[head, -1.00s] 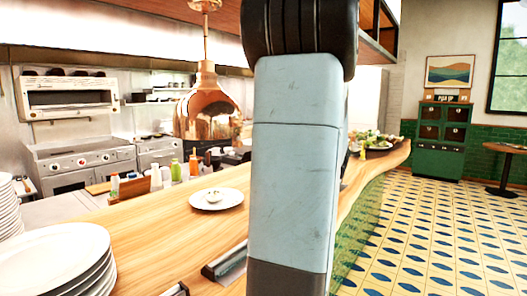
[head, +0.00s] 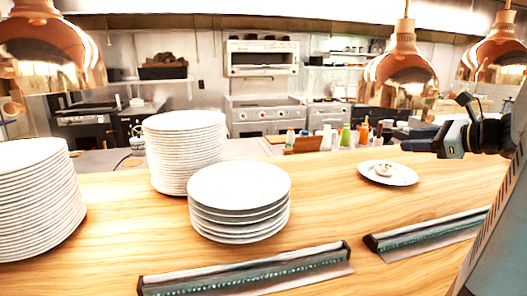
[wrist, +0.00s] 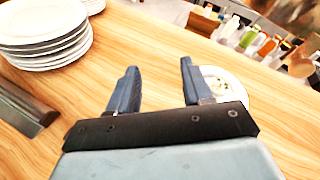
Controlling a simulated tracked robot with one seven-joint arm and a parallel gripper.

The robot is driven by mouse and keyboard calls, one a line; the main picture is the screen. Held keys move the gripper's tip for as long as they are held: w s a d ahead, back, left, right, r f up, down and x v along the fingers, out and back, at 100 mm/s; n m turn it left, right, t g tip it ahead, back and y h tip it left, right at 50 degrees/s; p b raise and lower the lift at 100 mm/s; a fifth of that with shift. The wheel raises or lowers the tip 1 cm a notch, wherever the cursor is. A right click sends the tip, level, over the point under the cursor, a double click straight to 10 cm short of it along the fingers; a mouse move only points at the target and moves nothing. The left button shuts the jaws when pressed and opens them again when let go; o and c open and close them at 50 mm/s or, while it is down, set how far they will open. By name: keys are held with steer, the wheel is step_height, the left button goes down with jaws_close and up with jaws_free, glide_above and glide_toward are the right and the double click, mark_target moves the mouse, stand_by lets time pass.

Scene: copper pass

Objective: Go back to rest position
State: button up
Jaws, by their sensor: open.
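My gripper (wrist: 157,85) is open and empty in the wrist view, its two dark fingers apart above the wooden counter. In the head view my arm comes in from the right edge, with the gripper (head: 441,142) over the counter's right part. A white plate with a small white item on it (head: 388,174) lies on the counter below and left of the gripper. The same plate (wrist: 238,98) shows in the wrist view, partly behind the right finger.
A short plate stack (head: 238,190) stands mid-counter, with taller stacks (head: 185,150) behind it and at the left (head: 38,200). Ticket rails (head: 245,272) line the front edge. Copper lamps (head: 402,75) hang above. Bottles (head: 345,135) stand behind. The counter's (head: 330,200) middle is clear.

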steer(key=s+a+f+n+g+h, duration=0.3)
steer(key=s+a+n, duration=0.5)
steer(key=n, duration=0.4)
steer(key=s+a+f+n+g+h, duration=0.3)
steer(key=s+a+n, duration=0.5)
steer(key=n, duration=0.5)
steer(key=shift+s+a+g+h, duration=0.25)
steer(key=shift+a+g+h, duration=0.25)
steer(key=shift+a+h, duration=0.5)
steer(key=shift+a, duration=0.15)
